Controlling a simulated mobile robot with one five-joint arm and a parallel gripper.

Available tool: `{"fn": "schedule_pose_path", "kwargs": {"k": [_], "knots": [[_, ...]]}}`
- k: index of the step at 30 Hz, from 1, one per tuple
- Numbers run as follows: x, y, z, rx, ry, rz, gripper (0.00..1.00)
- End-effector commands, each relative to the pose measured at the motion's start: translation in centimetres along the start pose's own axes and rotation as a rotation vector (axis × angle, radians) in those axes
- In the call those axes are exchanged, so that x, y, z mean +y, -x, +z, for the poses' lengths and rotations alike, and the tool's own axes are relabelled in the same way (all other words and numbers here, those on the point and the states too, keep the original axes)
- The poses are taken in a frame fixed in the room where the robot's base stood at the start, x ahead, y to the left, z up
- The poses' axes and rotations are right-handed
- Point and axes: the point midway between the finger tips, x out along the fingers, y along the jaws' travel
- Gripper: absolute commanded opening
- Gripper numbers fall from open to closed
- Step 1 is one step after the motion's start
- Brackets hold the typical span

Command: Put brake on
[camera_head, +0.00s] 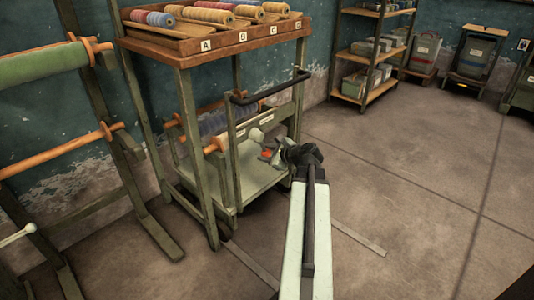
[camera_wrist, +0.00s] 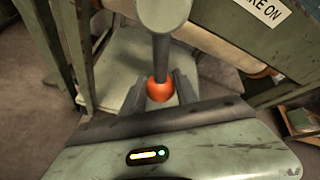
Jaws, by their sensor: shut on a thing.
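The brake lever (camera_wrist: 161,58) is a dark rod with an orange ball knob (camera_wrist: 160,89) at its end, below a round grey-green hub (camera_wrist: 164,10). My gripper (camera_wrist: 160,92) has its two dark fingers on either side of the knob and is shut on it. In the head view the knob (camera_head: 267,154) shows as a small orange spot beside my gripper (camera_head: 271,153), low on the green cart (camera_head: 232,180). A white label ending in "KE ON" (camera_wrist: 262,10) is on the cart to the right of the lever. My fingers partly hide the knob.
The cart has a dark push handle (camera_head: 270,88) above my gripper and stands by a wooden-topped spool rack (camera_head: 190,50). A roll stand (camera_head: 95,140) is at left. Shelves (camera_head: 372,55) stand at the back. The floor at right is clear.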

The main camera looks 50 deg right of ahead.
Motion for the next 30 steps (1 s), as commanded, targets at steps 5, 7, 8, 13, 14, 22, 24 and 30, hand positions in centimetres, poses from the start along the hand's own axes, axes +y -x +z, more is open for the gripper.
{"fn": "schedule_pose_path", "kwargs": {"k": [5,7,8,13,14,22,24,30], "knots": [[-0.3,-0.1,0.3,-0.01,-0.002,-0.006,0.0],[-0.4,-0.1,0.2,-0.009,-0.003,-0.007,0.0],[-0.4,-0.1,0.2,-0.009,-0.004,-0.008,0.0],[-0.6,0.0,0.0,-0.006,-0.005,-0.01,0.5],[-0.6,0.0,0.0,-0.006,-0.005,-0.01,0.57],[-0.6,0.2,-0.3,-0.002,-0.005,-0.01,0.57],[-0.6,0.3,-0.2,-0.002,-0.005,-0.01,0.57],[-0.8,1.4,0.7,-0.004,-0.002,-0.008,0.57]]}}
